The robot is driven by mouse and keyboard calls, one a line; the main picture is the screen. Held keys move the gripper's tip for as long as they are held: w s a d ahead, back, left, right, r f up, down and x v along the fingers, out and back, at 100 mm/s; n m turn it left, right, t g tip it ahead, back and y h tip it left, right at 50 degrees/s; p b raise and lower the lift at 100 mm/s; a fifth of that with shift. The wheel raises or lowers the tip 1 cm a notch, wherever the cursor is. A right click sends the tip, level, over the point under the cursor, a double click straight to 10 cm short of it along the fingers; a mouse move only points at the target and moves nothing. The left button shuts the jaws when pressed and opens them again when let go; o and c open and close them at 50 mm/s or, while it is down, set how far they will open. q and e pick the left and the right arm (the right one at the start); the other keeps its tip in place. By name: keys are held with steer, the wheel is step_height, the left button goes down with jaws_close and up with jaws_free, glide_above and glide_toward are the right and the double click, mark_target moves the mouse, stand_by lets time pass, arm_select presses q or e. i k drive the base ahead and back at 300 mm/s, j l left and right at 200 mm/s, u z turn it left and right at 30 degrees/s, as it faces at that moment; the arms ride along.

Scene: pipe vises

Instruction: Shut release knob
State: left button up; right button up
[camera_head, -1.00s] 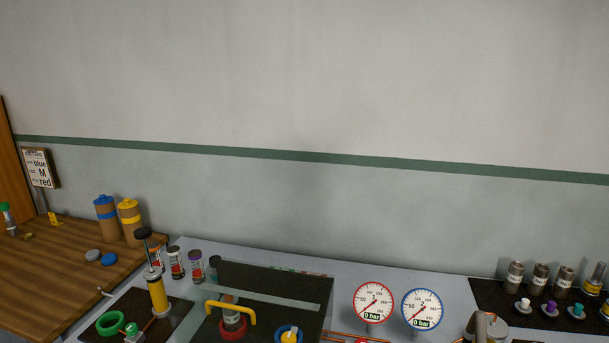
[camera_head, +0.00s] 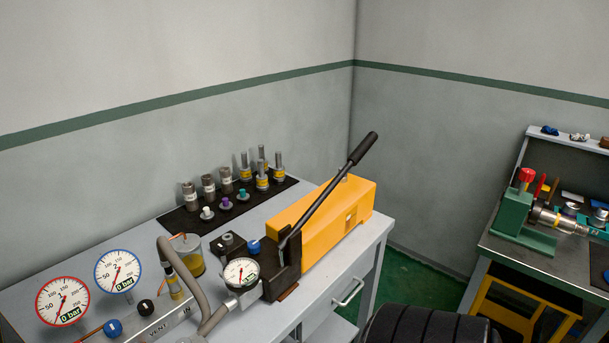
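An orange hand pump (camera_head: 345,211) with a long black lever (camera_head: 330,188) stands at the right end of the grey bench, its lever slanting up to the right. A blue knob (camera_head: 254,247) sits on the dark block at the pump's near left end, close to a small round gauge (camera_head: 241,272). A small black knob (camera_head: 228,239) is just left of it. I cannot tell which knob is the release knob, or whether it is open or shut. Neither of my grippers is in view.
Two large gauges, red-rimmed (camera_head: 62,302) and blue-rimmed (camera_head: 118,271), read 0 bar. A blue knob (camera_head: 112,327) and black knob (camera_head: 145,308) are near the "VENT" and "IN" labels. A grey hose (camera_head: 184,275) arches before the pump. A second bench (camera_head: 520,262) with a green vise stands right.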

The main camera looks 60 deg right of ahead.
mark_target(254, 246)
steer(key=z, duration=0.45)
steer(key=l+z, duration=0.15)
steer(key=z, duration=1.25)
steer(key=i+l+u, duration=0.3)
steer(key=j, duration=0.1)
